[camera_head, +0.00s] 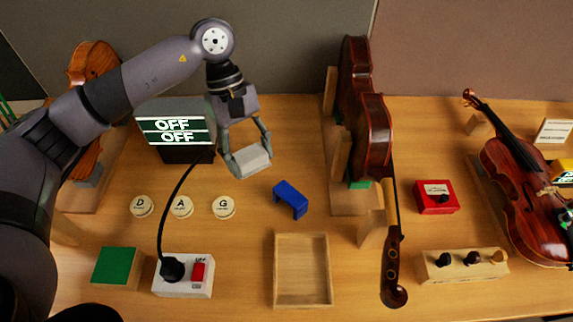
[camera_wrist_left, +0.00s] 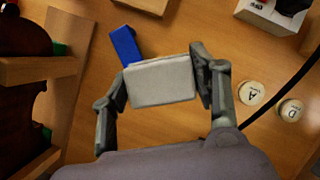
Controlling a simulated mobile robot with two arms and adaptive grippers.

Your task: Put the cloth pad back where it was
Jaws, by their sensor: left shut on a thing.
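The cloth pad, a pale grey, block-shaped pad (camera_head: 253,160), is held between the two fingers of my left gripper (camera_head: 248,158). In the left wrist view, the pad (camera_wrist_left: 162,83) spans the space between the fingertips of the left gripper (camera_wrist_left: 160,85), with a finger against each end. The pad appears to be above the bench, behind the blue block (camera_head: 290,199) in the head view. The blue block also shows just beyond the pad in the left wrist view (camera_wrist_left: 124,46). My right gripper is not in view.
An empty wooden tray (camera_head: 276,270) lies at the front middle. A violin in a stand (camera_head: 366,120) rises to the right of the gripper. Round D, A and G discs (camera_head: 182,207), a black cable (camera_head: 170,205), a switch box (camera_head: 190,287) and an OFF display (camera_head: 175,130) are to the left.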

